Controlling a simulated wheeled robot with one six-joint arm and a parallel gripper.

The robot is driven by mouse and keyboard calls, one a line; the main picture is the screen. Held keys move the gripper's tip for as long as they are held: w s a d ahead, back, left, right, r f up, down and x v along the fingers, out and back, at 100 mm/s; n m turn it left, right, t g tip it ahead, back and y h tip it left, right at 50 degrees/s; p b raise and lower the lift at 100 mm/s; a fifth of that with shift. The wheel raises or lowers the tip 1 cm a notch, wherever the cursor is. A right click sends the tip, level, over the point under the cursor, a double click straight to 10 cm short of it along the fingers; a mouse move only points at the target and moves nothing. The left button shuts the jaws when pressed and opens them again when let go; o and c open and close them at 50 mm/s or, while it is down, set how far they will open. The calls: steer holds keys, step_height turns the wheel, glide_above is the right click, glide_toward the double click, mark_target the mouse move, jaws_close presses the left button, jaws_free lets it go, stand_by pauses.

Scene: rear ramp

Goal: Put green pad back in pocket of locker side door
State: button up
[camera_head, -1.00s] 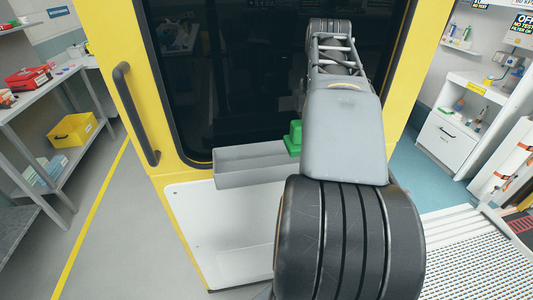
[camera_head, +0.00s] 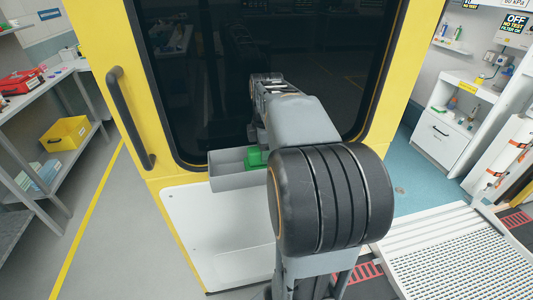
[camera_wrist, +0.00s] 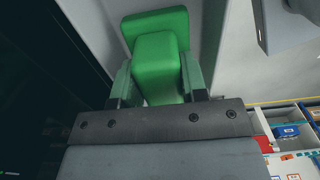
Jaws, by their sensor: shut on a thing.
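The green pad (camera_head: 256,157) is at the right part of the grey pocket (camera_head: 236,181) on the yellow door (camera_head: 100,70), at or just over its opening. My arm partly hides it, and I cannot tell how deep it sits. In the wrist view, the green pad (camera_wrist: 157,62) has a wide end and a narrower block between my fingers. My gripper (camera_wrist: 157,80) is shut on that block. Pale grey surfaces lie on both sides of the pad there.
A dark window (camera_head: 230,70) fills the door above the pocket. A black handle (camera_head: 130,118) stands out at the door's left. A shelf with a yellow bin (camera_head: 66,133) is at left; a white cabinet (camera_head: 444,137) and ramp (camera_head: 440,260) are at right.

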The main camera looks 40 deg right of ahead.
steer(key=shift+f, duration=0.4)
steer(key=shift+f, duration=0.15)
steer(key=o, duration=1)
steer(key=shift+c, duration=0.2)
step_height(320, 180, up, 12)
steer(key=p, duration=0.1)
steer(key=shift+r, duration=0.2)
steer(key=shift+s, duration=0.1)
